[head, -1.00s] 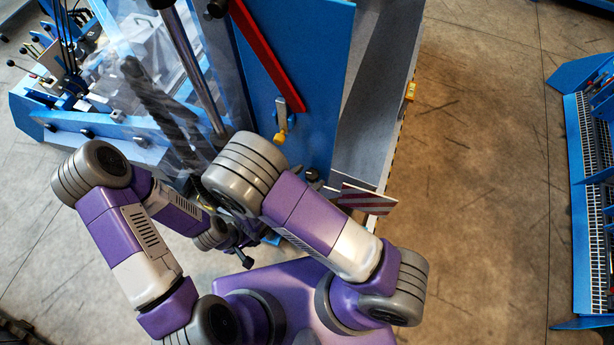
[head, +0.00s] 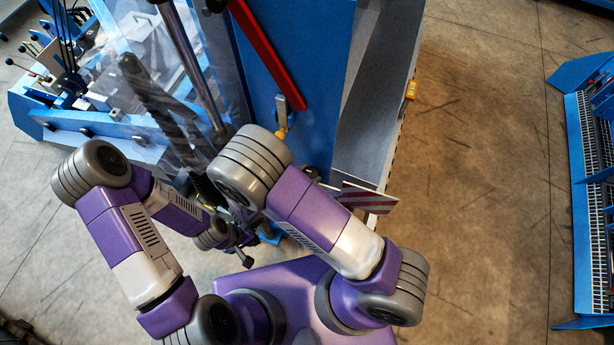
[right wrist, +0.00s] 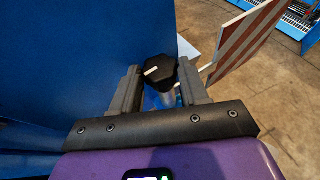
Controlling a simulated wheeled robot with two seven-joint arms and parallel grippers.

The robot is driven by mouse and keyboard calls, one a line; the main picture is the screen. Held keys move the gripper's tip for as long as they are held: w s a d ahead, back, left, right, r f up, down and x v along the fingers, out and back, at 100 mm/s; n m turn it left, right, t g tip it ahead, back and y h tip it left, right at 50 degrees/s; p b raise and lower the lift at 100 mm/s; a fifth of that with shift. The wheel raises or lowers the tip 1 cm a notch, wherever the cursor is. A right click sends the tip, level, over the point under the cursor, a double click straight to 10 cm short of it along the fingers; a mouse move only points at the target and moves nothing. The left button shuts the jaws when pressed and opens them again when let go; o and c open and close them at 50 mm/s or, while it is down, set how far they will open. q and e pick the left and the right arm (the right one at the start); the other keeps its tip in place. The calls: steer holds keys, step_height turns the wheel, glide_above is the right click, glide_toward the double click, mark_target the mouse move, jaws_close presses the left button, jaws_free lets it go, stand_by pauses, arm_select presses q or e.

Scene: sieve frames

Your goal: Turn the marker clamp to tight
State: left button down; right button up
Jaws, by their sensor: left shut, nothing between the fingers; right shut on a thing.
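The marker clamp (right wrist: 159,73) is a black lobed knob with a white line on top, on a pale stem, in the right wrist view. My right gripper (right wrist: 160,88) is shut on it, with one grey finger at each side. In the head view my right gripper is hidden under my own arm. The marker (right wrist: 245,42) is a red-and-white striped board to the right of the knob; it also shows in the head view (head: 367,199). My left gripper (head: 240,241) is a small dark shape beyond my left forearm, shut and empty, partly hidden.
A blue panel (head: 318,65) with a red bar (head: 268,54) and a yellow-tipped lever (head: 283,124) stands just beyond my right arm. A clear guard and blue machine frame (head: 110,128) lie to the left. The floor (head: 470,190) at right is open up to another blue rack (head: 575,190).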

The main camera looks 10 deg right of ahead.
steer(key=o, duration=1.1)
steer(key=shift+c, duration=0.2)
arm_select(q)
steer(key=shift+r, duration=0.1)
